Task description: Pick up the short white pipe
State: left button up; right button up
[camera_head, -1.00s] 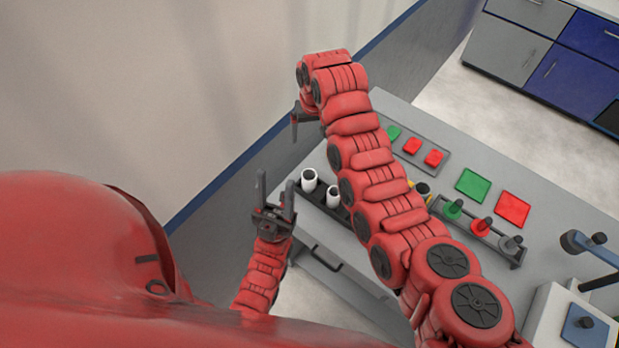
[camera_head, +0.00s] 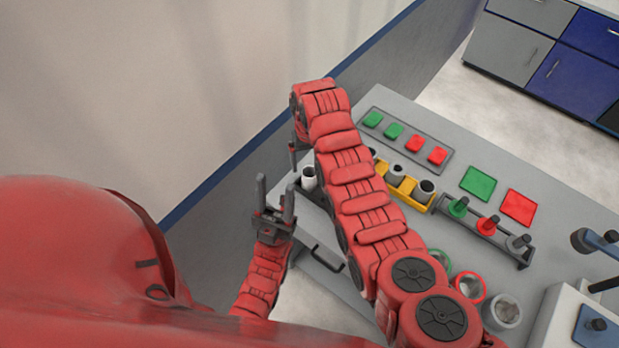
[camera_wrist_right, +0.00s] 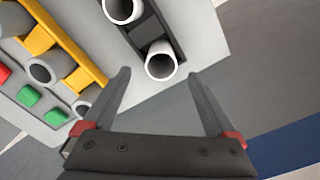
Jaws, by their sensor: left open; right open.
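A white pipe (camera_head: 309,180) stands upright near the table's left edge in the head view. My right arm covers what lies just right of it. In the right wrist view two white pipes show in a dark holder: a nearer one (camera_wrist_right: 161,62) and another (camera_wrist_right: 122,9) cut by the top edge. I cannot tell which is shorter. My right gripper (camera_wrist_right: 160,78) is open and empty, and the nearer pipe appears between and beyond its fingertips. In the head view it is mostly hidden by my arm. My left gripper (camera_head: 275,192) is open and empty, left of the table.
A yellow holder (camera_head: 409,193) with grey pipes stands right of my right arm. Behind it is a grey tray (camera_head: 405,142) with green and red blocks. A rack (camera_head: 484,232) with coloured pegs and green and red mats (camera_head: 518,207) lie further right. A wall is at left.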

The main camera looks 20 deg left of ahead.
aim_at(310, 172)
jog(key=shift+s+f+p, duration=0.1)
jog(key=shift+f+p, duration=0.15)
jog(key=shift+p, duration=0.1)
notch_tip(310, 172, down, 3)
jog(key=shift+f+p, duration=0.1)
jog(key=shift+p, duration=0.45)
jog(key=shift+f, duration=0.75)
jog(key=c, duration=1.4)
jog(key=shift+r, duration=0.2)
